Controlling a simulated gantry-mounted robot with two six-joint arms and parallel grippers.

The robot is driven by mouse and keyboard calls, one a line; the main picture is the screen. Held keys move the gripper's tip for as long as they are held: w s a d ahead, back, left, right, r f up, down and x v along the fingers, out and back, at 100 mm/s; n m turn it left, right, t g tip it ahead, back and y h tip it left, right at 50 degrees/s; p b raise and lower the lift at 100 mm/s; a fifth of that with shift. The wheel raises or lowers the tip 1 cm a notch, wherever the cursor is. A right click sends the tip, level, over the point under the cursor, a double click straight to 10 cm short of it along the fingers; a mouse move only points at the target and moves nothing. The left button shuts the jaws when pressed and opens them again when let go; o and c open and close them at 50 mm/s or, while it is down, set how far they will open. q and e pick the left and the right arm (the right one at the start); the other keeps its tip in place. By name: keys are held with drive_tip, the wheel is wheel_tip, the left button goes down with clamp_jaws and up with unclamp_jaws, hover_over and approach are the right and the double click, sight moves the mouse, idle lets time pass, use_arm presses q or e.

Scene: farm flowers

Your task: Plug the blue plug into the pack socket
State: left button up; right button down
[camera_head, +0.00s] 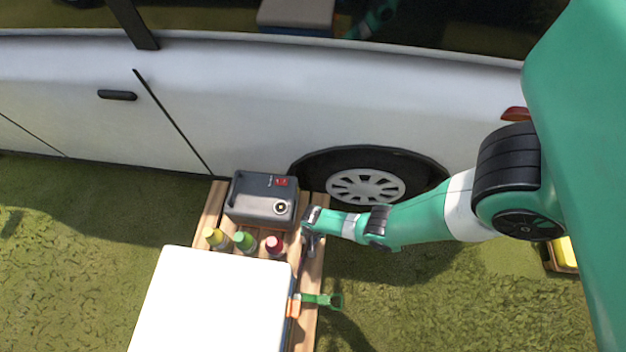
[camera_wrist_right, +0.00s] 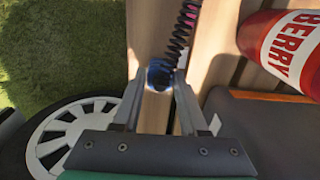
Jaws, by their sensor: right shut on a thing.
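The pack (camera_head: 250,200) is a grey box on a wooden pallet beside the car. Its round, light-rimmed socket (camera_head: 280,207) is on the right part of the top, near a red switch (camera_head: 281,182). My right gripper (camera_head: 309,231) is just right of the pack, over the pallet's right edge. In the right wrist view, the right gripper (camera_wrist_right: 158,84) is shut on the blue plug (camera_wrist_right: 158,74), with a dark coiled cord (camera_wrist_right: 183,28) running away from it. The plug is apart from the socket. Its front end is hard to make out. My left gripper is out of view.
Yellow (camera_head: 214,237), green (camera_head: 244,241) and red-capped (camera_head: 274,245) bottles stand in front of the pack. A white-topped box (camera_head: 210,305) is nearer. A green-handled tool (camera_head: 325,300) lies right of it. The car wheel (camera_head: 366,187) is close behind the right gripper.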

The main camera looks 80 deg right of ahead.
wheel_tip(320, 180, up, 4)
drive_tip(key=p, duration=0.3)
drive_tip(key=shift+f, duration=0.15)
drive_tip(key=s+a+r+p, duration=0.2)
drive_tip(key=s+r+p, duration=0.7)
drive_tip(key=s, duration=0.5)
drive_tip(key=shift+a+p, duration=0.15)
drive_tip(key=shift+p, duration=1.05)
drive_tip(key=shift+w+r, duration=0.1)
